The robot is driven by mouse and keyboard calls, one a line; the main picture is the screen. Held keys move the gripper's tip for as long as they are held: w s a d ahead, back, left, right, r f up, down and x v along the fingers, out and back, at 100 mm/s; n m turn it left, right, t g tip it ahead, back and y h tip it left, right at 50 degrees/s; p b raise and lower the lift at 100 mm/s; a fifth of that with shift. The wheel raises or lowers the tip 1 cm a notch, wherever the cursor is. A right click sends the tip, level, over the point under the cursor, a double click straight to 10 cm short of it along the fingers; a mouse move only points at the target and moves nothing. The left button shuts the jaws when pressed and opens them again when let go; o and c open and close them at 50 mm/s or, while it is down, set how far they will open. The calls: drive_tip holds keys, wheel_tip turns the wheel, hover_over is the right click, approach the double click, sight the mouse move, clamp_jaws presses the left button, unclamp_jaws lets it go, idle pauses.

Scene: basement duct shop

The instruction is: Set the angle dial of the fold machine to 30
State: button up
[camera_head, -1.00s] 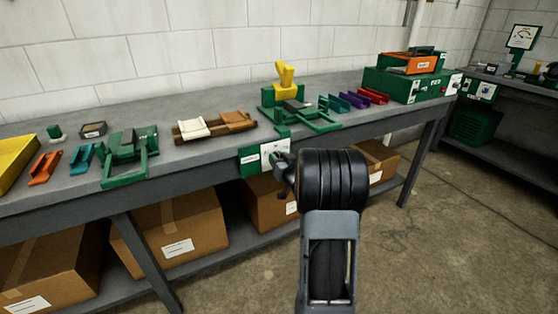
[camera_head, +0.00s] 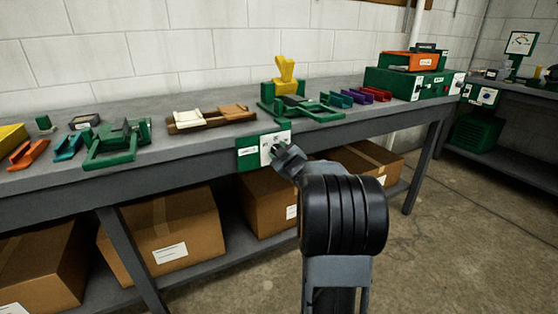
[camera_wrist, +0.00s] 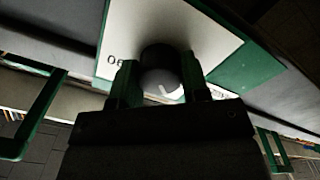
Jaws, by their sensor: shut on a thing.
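The fold machine (camera_head: 300,107), a green frame with a yellow upright part, stands on the bench. Its green-edged white dial panel (camera_head: 248,159) hangs at the bench's front edge. My gripper (camera_head: 280,153) is at the panel's face and covers the dial there. In the wrist view my gripper (camera_wrist: 160,80) is shut on the round black dial knob (camera_wrist: 158,60), with one finger on each side. A pale mark shows low on the knob. The white plate (camera_wrist: 210,38) carries upside-down print at its left that looks like 90. Other numbers are hidden or unreadable.
The grey bench (camera_head: 190,152) holds a green frame (camera_head: 115,145), a brown and cream block piece (camera_head: 210,117), small coloured channels (camera_head: 355,96) and a green-orange machine (camera_head: 410,82). Cardboard boxes (camera_head: 165,237) sit on the shelf below. Floor at right is open.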

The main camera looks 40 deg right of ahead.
drive_tip(key=shift+n+b, duration=0.85)
drive_tip(key=shift+n, duration=0.55)
drive_tip(key=o, duration=0.9)
drive_tip(key=shift+s, duration=0.1)
drive_tip(key=shift+s+a+f+p, duration=0.1)
drive_tip(key=shift+s+a+p, duration=0.3)
drive_tip(key=shift+s, duration=1.85)
drive_tip(key=shift+s+a+r+p, duration=0.1)
drive_tip(key=shift+s+a+p, duration=0.3)
drive_tip(key=shift+s, duration=1.85)
drive_tip(key=shift+s+a+f+p, duration=0.1)
drive_tip(key=shift+s+a+p, duration=0.25)
drive_tip(key=shift+s, duration=1.9)
drive_tip(key=shift+d, duration=0.1)
